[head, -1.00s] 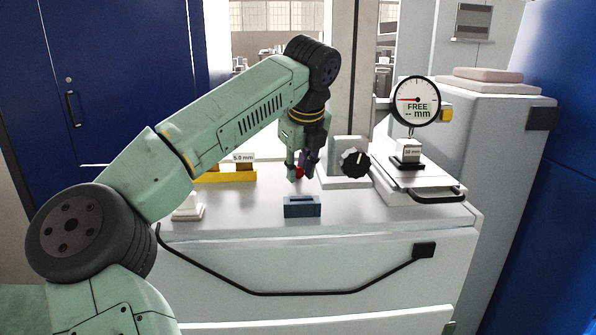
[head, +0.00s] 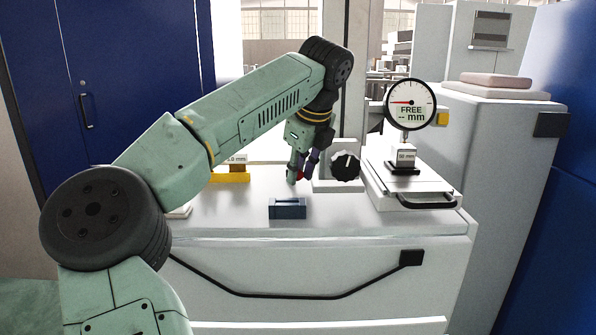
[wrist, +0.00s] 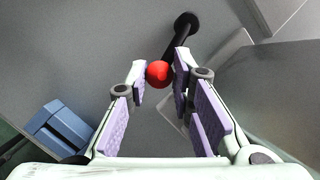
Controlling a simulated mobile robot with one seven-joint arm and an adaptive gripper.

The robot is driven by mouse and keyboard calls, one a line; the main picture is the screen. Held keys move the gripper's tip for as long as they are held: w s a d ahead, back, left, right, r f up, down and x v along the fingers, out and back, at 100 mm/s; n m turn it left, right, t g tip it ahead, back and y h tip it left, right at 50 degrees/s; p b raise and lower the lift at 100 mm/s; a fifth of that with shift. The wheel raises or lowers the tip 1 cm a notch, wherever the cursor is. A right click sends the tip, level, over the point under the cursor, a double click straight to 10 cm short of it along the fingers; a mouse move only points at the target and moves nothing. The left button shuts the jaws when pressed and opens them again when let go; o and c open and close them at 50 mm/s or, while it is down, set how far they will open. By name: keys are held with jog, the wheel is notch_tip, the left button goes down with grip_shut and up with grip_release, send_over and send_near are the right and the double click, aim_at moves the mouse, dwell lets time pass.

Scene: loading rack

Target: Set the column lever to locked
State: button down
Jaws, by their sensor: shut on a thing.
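The column lever shows in the wrist view as a black rod (wrist: 178,40) with a red ball knob (wrist: 158,74). My gripper (wrist: 163,72) is shut on the red ball, one finger on each side of it. In the head view my gripper (head: 302,170) is low over the bench, left of the black dial knob, and only a bit of the red ball (head: 299,175) shows between the fingers. The round gauge (head: 410,104) reads "FREE" and "-- mm".
A black dial knob (head: 345,166) is close right of my gripper. A blue slotted block (head: 287,208) stands in front, a yellow holder (head: 230,175) behind left. A labelled block (head: 404,155) sits under the gauge on the right. The bench's front left is mostly clear.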

jog(key=shift+a, duration=0.2)
dwell(0.3)
jog(key=c, duration=1.5)
grip_release()
jog(key=shift+a, duration=0.1)
jog(key=shift+o, duration=0.4)
jog(key=shift+d, duration=0.2)
